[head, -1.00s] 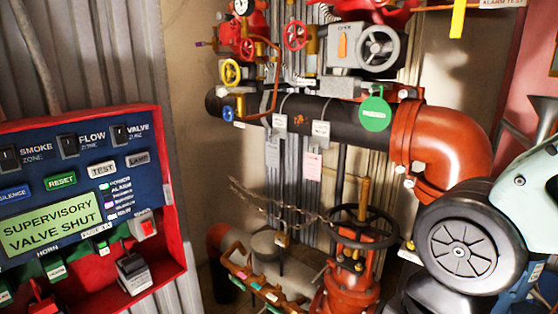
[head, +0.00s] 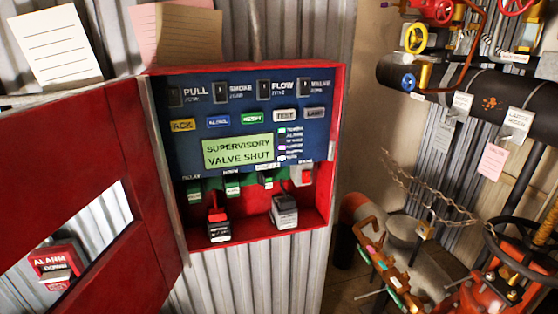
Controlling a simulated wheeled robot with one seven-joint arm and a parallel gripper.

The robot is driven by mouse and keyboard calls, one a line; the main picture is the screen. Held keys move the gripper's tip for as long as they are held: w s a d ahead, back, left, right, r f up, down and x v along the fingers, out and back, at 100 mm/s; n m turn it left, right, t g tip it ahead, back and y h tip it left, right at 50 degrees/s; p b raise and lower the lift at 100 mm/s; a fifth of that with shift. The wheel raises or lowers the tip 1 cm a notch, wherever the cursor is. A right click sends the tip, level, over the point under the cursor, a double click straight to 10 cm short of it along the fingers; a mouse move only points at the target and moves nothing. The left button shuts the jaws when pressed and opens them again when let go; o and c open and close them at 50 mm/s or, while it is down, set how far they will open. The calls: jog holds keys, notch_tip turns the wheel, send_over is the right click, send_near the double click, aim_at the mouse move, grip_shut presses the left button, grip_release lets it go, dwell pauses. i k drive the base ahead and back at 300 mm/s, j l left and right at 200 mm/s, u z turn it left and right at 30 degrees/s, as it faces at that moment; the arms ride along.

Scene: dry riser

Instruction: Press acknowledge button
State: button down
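The acknowledge button is the yellow button marked "ACK" (head: 182,125), at the left end of a row of buttons on the blue panel face (head: 215,170). To its right are a blue button (head: 218,122), a green button (head: 252,118) and two pale buttons. Below them, a green display (head: 238,151) reads "SUPERVISORY VALVE SHUT". The panel sits in an open red cabinet (head: 339,130); its red door (head: 95,170) hangs open to the left. My gripper is not in view.
Two plugs or blocks (head: 285,211) sit at the cabinet's bottom. A red alarm box (head: 55,262) shows through the door's window. A black pipe (head: 450,90), handwheels and a red valve (head: 500,285) with a chain stand at right.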

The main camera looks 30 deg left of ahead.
aim_at(183, 124)
jog(key=k+j+u, duration=0.2)
jog(key=k, duration=0.45)
jog(key=k+u, duration=0.15)
jog(key=k, duration=0.45)
jog(key=i+l+u, duration=0.15)
jog(key=u, duration=0.3)
jog(key=i+l+u, duration=0.1)
jog(key=u, duration=0.35)
jog(key=l+u, duration=0.4)
jog(key=i+l, duration=0.15)
jog(key=l, duration=0.2)
